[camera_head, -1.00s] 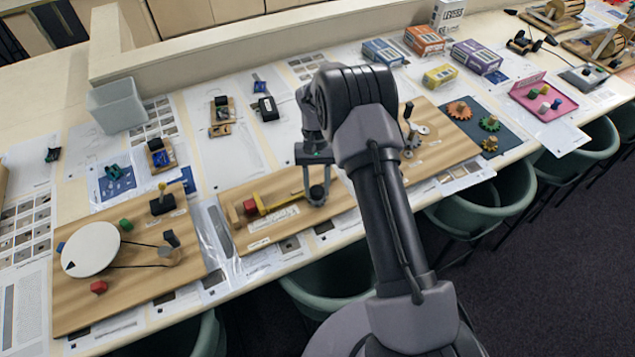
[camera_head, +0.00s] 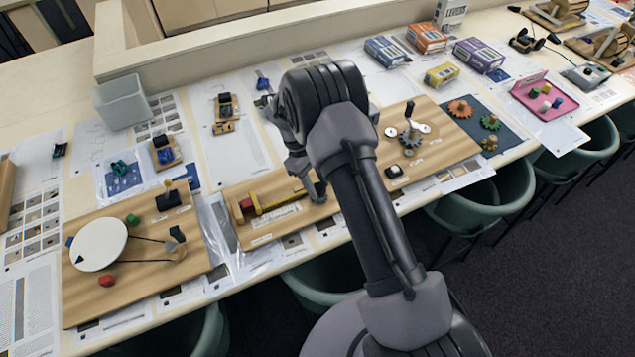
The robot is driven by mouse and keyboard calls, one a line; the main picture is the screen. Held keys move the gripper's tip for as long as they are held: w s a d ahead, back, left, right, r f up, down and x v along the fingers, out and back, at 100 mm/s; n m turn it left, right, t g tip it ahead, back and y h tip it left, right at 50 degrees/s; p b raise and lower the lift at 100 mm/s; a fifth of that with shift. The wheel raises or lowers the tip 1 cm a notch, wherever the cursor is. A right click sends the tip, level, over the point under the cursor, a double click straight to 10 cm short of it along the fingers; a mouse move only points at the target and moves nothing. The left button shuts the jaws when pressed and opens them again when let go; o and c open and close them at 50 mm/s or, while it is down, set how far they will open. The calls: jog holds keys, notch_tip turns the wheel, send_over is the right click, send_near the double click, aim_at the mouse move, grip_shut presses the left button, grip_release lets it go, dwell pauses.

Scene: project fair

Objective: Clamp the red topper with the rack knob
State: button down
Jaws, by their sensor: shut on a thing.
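The red topper (camera_head: 246,205) is a small red block at the left end of a long wooden board (camera_head: 262,228). It sits between a brown block (camera_head: 236,213) and the end of the yellow rack (camera_head: 281,202). The rack's end is very close to the topper; I cannot tell whether they touch. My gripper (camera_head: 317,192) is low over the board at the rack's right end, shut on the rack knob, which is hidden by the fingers.
A board with a white disc (camera_head: 98,244) and a loose red piece (camera_head: 106,281) lies to the left. A board with gears (camera_head: 430,157) lies to the right. A grey bin (camera_head: 121,103) stands at the back left. Green chairs (camera_head: 510,190) line the front edge.

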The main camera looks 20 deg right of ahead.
jog(key=shift+n+h, duration=0.3)
jog(key=shift+n, duration=0.5)
jog(key=c, duration=0.9)
grip_release()
jog(key=shift+t, duration=0.3)
jog(key=p+v, duration=0.2)
jog(key=v, duration=1.5)
jog(key=shift+r+p, duration=0.15)
jog(key=shift+p, duration=0.2)
jog(key=shift+w+a, duration=0.1)
jog(key=shift+w, duration=0.05)
